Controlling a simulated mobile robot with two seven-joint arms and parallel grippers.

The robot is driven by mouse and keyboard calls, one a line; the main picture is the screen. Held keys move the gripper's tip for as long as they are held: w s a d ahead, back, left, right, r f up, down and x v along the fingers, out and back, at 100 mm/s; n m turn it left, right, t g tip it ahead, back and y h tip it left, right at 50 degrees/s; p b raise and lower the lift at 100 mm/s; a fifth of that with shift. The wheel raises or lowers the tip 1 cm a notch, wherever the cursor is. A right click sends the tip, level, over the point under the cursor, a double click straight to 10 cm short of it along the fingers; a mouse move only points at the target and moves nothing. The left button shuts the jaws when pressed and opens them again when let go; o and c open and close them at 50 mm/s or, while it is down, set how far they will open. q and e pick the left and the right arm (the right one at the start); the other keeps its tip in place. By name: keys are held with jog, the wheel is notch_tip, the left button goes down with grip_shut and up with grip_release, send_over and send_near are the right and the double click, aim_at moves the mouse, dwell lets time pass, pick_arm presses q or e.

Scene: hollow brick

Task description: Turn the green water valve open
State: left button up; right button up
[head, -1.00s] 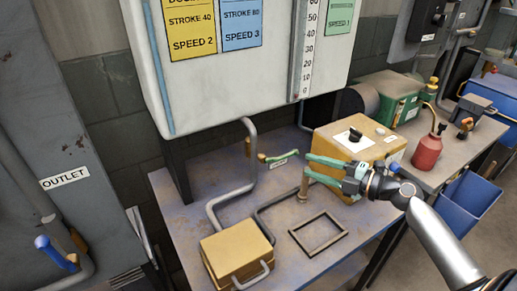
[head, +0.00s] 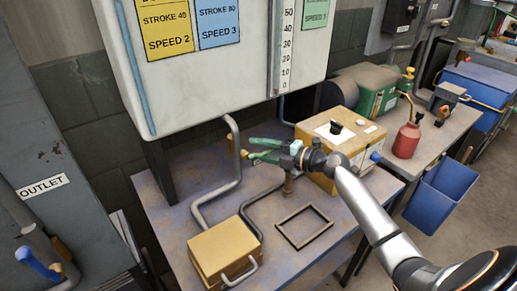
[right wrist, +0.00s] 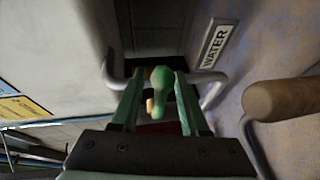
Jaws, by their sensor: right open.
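The green water valve handle (right wrist: 162,80) shows in the right wrist view between the two green fingers of my right gripper (right wrist: 160,95). A finger stands on each side of it with a small gap, so the gripper is open around the handle and not clamped. A brass-coloured part shows beside the handle. In the head view my right gripper (head: 256,149) reaches in from the right above the table, its fingers apart at the valve; the gripper's fingers mostly hide the handle there. A white WATER label (right wrist: 217,43) is near the valve. My left gripper is not in view.
A white panel (head: 210,85) with coloured cards hangs above the table (head: 175,210). Bent grey pipes (head: 237,165) run beside the valve. A tan box with a black knob (head: 345,130) is behind my right wrist. A yellow-tan box (head: 222,250) and a dark frame (head: 304,226) are in front.

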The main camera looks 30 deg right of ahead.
jog(key=shift+w+a, duration=0.15)
jog(key=shift+w, duration=0.1)
grip_shut()
dwell(1.4)
